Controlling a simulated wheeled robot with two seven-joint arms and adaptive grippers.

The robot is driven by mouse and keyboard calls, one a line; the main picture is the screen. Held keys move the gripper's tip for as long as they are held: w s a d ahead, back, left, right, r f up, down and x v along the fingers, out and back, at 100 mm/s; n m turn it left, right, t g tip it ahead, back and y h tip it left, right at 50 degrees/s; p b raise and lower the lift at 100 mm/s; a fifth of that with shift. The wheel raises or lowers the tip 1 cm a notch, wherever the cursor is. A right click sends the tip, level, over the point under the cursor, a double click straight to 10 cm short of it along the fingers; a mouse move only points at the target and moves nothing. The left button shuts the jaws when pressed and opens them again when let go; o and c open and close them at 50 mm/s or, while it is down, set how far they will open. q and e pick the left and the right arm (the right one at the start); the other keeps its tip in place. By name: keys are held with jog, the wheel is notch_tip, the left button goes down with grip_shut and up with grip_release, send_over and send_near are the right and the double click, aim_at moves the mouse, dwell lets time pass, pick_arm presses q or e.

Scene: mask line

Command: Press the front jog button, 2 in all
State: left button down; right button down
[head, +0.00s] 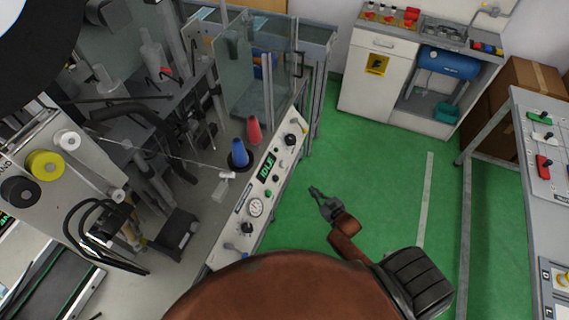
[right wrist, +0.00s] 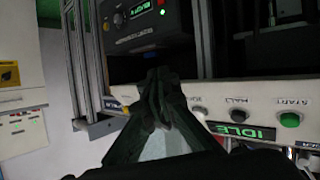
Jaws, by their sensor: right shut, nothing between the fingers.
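The pale control panel (head: 240,215) runs diagonally across the middle of the head view, with a green IDLE display (head: 265,172). My right gripper (head: 314,191) is shut and empty, over the green floor to the right of the panel. It looks apart from the panel. My left gripper is not in view.
Blue (head: 238,152) and red (head: 254,130) cones stand behind the panel, beside a glass guard (head: 236,85). A white cabinet (head: 376,75) stands at the back. A grey table (head: 520,135) is at the right. The green floor between is clear.

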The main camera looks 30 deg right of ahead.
aim_at(283, 164)
jog(key=w+r+t, duration=0.1)
jog(key=w+r, duration=0.1)
jog(key=r, duration=0.3)
jog(key=w+a+r+t+y, duration=0.1)
jog(key=w+r, duration=0.1)
jog(key=r, duration=0.4)
jog(key=w+r+n+t, duration=0.1)
jog(key=w+r, duration=0.1)
jog(key=r, duration=0.3)
jog(key=shift+w+a+r+y+p, duration=0.15)
jog(key=shift+w+a+y+p, duration=0.15)
jog(key=shift+p, duration=0.15)
jog(key=w+a+f+b, duration=0.4)
jog(key=w+f+b, duration=0.1)
jog(key=b, duration=0.1)
jog(key=shift+a+f, duration=0.15)
jog(key=shift+f, duration=0.2)
dwell(0.3)
jog(key=shift+w+a+f, duration=0.2)
jog(key=shift+w+f, duration=0.05)
